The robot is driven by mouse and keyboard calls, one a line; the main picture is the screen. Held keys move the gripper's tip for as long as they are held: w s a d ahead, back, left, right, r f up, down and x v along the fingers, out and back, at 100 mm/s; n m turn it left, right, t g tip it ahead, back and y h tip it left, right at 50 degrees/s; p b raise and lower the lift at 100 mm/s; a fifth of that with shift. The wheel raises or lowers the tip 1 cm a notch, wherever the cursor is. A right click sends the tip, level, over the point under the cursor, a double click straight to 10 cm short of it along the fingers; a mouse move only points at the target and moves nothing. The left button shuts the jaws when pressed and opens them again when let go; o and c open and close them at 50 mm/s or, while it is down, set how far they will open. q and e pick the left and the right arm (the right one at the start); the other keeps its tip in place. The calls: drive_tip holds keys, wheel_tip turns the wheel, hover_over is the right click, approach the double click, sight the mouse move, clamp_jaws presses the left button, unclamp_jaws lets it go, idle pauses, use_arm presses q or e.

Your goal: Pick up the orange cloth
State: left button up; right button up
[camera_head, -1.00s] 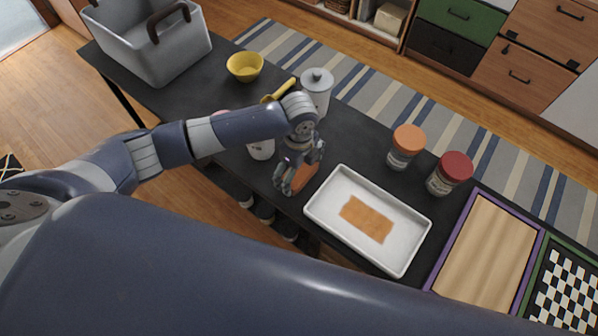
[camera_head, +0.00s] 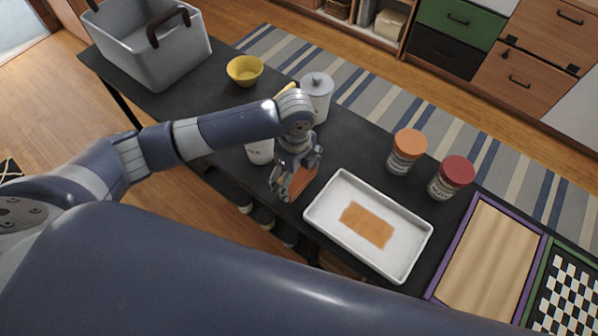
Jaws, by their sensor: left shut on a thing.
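My left gripper (camera_head: 287,186) is shut on the orange cloth (camera_head: 303,182), which shows as an orange-brown piece between and beside its fingers. The gripper partly hides it. It is at the table's near edge, just left of the white tray; I cannot tell whether the cloth still touches the table. A flat, soft-edged orange-brown patch (camera_head: 367,225) lies in the white tray (camera_head: 408,262). My right gripper is not in view.
A white lidded canister (camera_head: 317,95) and a partly hidden white container (camera_head: 260,151) stand near my left wrist. A yellow bowl (camera_head: 245,70) and grey basket (camera_head: 160,62) are farther left. Orange-lidded (camera_head: 407,150) and red-lidded (camera_head: 452,176) jars stand behind the tray.

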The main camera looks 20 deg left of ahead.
use_arm(q)
drive_tip(key=s+a+r+b, duration=0.1)
drive_tip(key=s, duration=1.2)
drive_tip(key=shift+s+a+r, duration=0.15)
drive_tip(key=shift+s+r, duration=0.05)
drive_tip(key=shift+s, duration=0.2)
